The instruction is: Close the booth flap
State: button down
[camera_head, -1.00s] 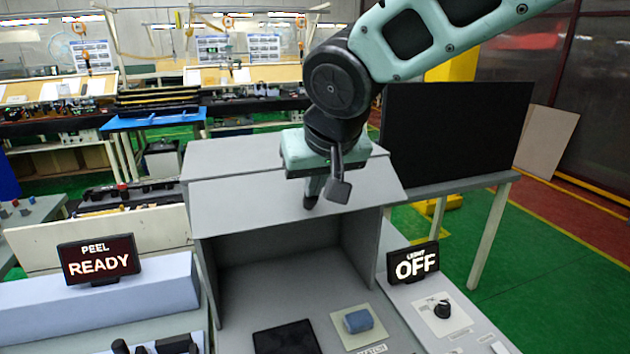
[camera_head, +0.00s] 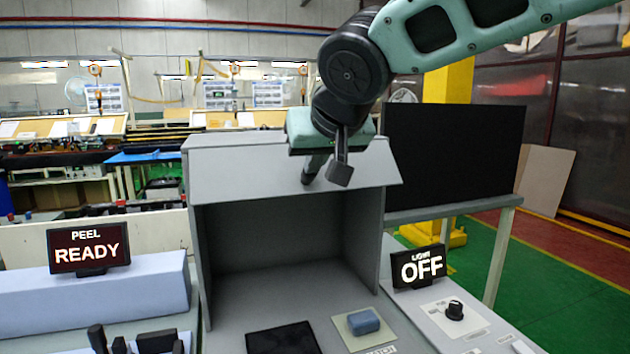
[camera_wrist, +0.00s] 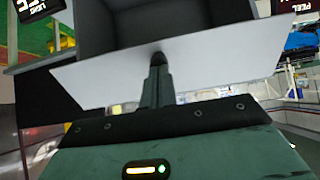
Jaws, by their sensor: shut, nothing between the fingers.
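The booth (camera_head: 366,240) is a grey box with an open front in the head view. Its flap (camera_head: 240,175) is a light grey panel hinged along the top front edge, sloping down and outward, so the front opening below stays uncovered. My gripper (camera_head: 312,178) is shut and empty, with its fingertips at the flap's outer face, right of the middle. In the wrist view the flap (camera_wrist: 215,72) spans the picture and my fingertips (camera_wrist: 157,58) overlap it; I cannot tell for sure whether they touch.
Inside the booth front lie a black pad (camera_head: 283,338) and a blue block (camera_head: 363,322) on a pale mat. A sign reading OFF (camera_head: 418,266) and a black knob (camera_head: 455,310) stand right. A READY sign (camera_head: 89,248) stands left. A dark screen (camera_head: 455,145) is behind right.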

aim_at(308, 192)
jog(key=shift+w+f+t+b, duration=0.2)
jog(key=shift+f+t+b, duration=1.05)
jog(key=shift+b, duration=3.6)
jog(key=f+t+b, duration=0.1)
jog(key=b, duration=0.5)
jog(key=w+f+t+y+b, duration=0.1)
jog(key=f+b, duration=0.1)
jog(key=b, duration=0.5)
jog(key=shift+a, duration=0.15)
jog(key=w+f+t+b, duration=0.1)
jog(key=b, duration=0.5)
jog(key=w+f+t+b, duration=0.1)
jog(key=b, duration=0.4)
jog(key=shift+a+y+b, duration=0.3)
jog(key=shift+y+b, duration=0.1)
jog(key=shift+w+b, duration=0.1)
jog(key=shift+b, duration=0.35)
